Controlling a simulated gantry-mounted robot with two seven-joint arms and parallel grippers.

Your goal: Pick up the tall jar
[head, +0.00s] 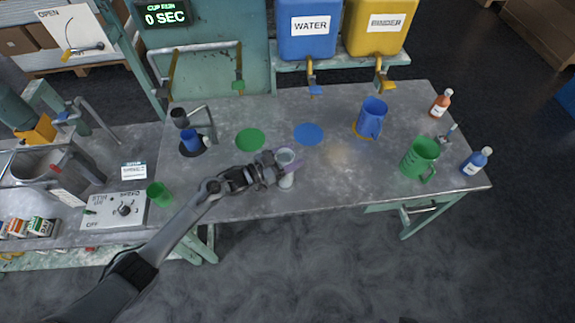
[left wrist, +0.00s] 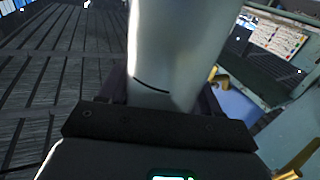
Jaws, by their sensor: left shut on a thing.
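The tall jar (head: 286,181) is a pale, clear, narrow vessel near the front edge of the table in the head view. My left gripper (head: 284,168) reaches it from the left and is shut on its upper part, with the fingers on either side. In the left wrist view the jar (left wrist: 168,50) fills the middle, pale grey with a short dark line on its wall. The left gripper (left wrist: 160,105) shows there at the jar's lower part in that picture. I cannot tell whether the jar's base touches the table. My right gripper is not in view.
Flat green (head: 250,139) and blue (head: 309,134) discs lie behind the jar. A blue jug (head: 371,118), a green jug (head: 419,158) and small bottles stand to the right. Table (head: 340,180) right of the jar is clear.

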